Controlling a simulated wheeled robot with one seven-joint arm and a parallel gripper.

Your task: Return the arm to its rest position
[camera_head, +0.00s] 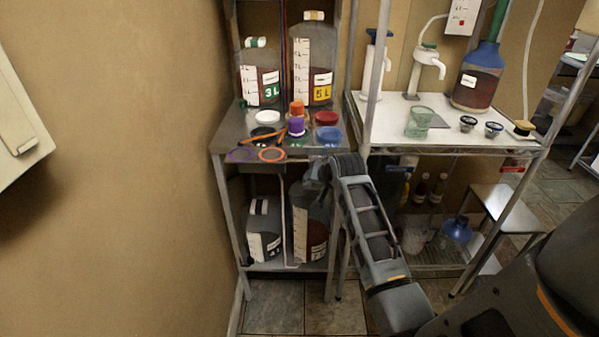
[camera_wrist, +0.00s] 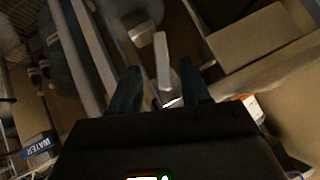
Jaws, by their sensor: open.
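My arm (camera_head: 370,225) reaches from the lower right up to the front edge of the left metal rack, its far end at the height of the rack's upper shelf. My gripper (camera_wrist: 160,88) shows in the wrist view as two dark fingers spread apart, with no object held between them. A pale upright bar (camera_wrist: 163,62) shows beyond the gap. In the head view the fingers are hard to make out near the lower jugs.
The rack's steel shelf (camera_head: 225,137) carries two jugs marked 3L (camera_head: 262,80) and 5L (camera_head: 313,70), lids and rings. Two jugs stand below, a grey one (camera_head: 263,225) and a dark one (camera_head: 310,222). A white-topped rack (camera_head: 390,118) stands right; a stool (camera_head: 510,205) is beside it.

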